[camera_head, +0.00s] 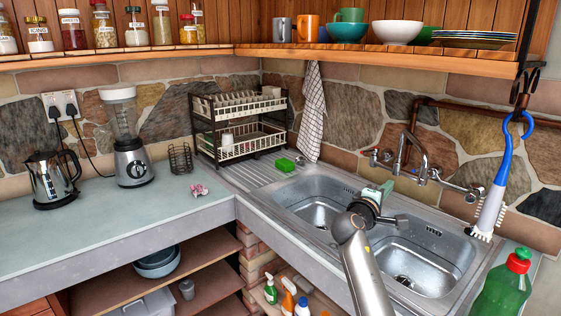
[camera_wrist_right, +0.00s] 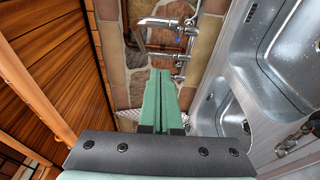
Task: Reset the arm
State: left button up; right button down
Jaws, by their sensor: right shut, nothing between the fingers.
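My right arm (camera_head: 358,265) reaches in from the bottom of the head view, over the double steel sink (camera_head: 440,254). My right gripper (camera_head: 386,188) is above the divider between the two basins, its green fingers pointing away toward the tap. In the right wrist view its two green fingers (camera_wrist_right: 165,98) lie together, with nothing between them. The mixer tap (camera_head: 420,162) is beyond the fingers and also shows in the wrist view (camera_wrist_right: 160,22). My left gripper is not in view.
A green sponge (camera_head: 285,165) lies on the drainboard near a dish rack (camera_head: 240,125). A green bottle (camera_head: 503,288) stands at the right front. A blue-handled brush (camera_head: 496,185) hangs at the right. A shelf (camera_head: 380,55) with mugs and bowls is above. The left counter front (camera_head: 100,235) is clear.

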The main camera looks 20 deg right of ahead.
jog(key=s+a+f+m+g+y, duration=0.15)
jog(key=s+a+f+y, duration=0.3)
jog(key=s+f, duration=0.65)
jog(key=s+a+f+m+g+y, duration=0.15)
jog(key=s+a+f+y, duration=0.3)
jog(key=s+f, duration=0.6)
jog(key=s+a+f+m+g+y, duration=0.1)
jog(key=s+a+f+g+y, duration=0.15)
jog(key=s+a, duration=0.55)
jog(key=s+a+f+m+g+y, duration=0.1)
jog(key=s+a+f+y, duration=0.3)
jog(key=s+a, duration=0.45)
jog(key=w+a+f+t+y, duration=0.2)
jog(key=f+t, duration=0.4)
jog(key=f, duration=0.5)
jog(key=shift+w+f, duration=0.3)
jog(key=shift+w, duration=0.35)
